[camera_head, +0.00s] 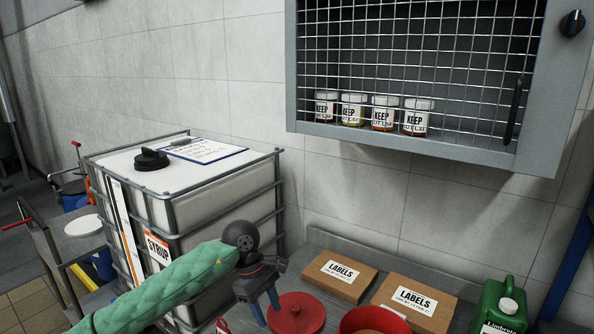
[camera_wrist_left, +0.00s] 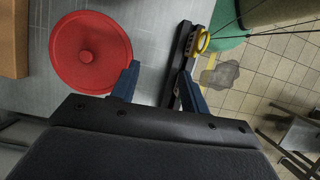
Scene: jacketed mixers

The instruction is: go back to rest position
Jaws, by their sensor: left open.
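My left gripper (camera_head: 266,304) is dark with blue fingers and sits at the end of my green-sleeved arm, at the bottom middle of the head view. It points down beside a round red lid (camera_head: 296,313). In the left wrist view my left gripper (camera_wrist_left: 160,82) has its two blue fingers spread, with nothing held between them. The lid (camera_wrist_left: 90,53) lies flat on the grey worktop, left of the fingers and apart from them in that view. My right gripper is not in view.
A caged white syrup tank (camera_head: 205,195) stands behind my left arm. Two label boxes (camera_head: 340,276) (camera_head: 416,301), a red pot (camera_head: 374,322) and a green jug (camera_head: 500,308) crowd the worktop. A mesh-fronted cabinet (camera_head: 440,150) with several jars hangs above.

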